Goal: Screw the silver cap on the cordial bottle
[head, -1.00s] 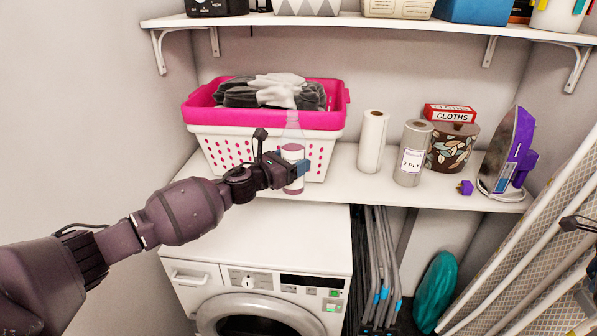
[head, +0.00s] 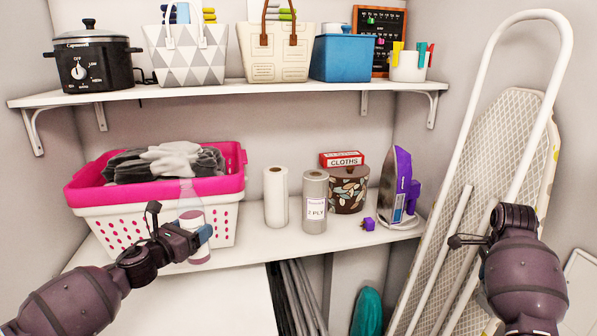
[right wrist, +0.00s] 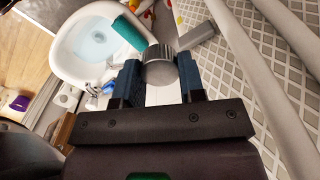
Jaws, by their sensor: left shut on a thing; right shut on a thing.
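The cordial bottle (head: 191,207) is clear with a pinkish label or contents and stands upright in front of the laundry basket. Its pale, see-through neck is hard to make out against the pink rim. The silver cap (right wrist: 160,68) shows in the right wrist view, round and grey. My right gripper (right wrist: 160,76) is shut on it, with one blue finger on each side. In the head view my right arm is at the right, far from the bottle, and hides the cap.
A pink-and-white laundry basket (head: 150,222) stands behind the bottle on the lower shelf. Paper rolls (head: 276,200), a patterned pot (head: 347,190) and an iron (head: 398,190) stand further right. An ironing board (head: 440,215) leans by my right arm. The upper shelf (head: 240,88) hangs above.

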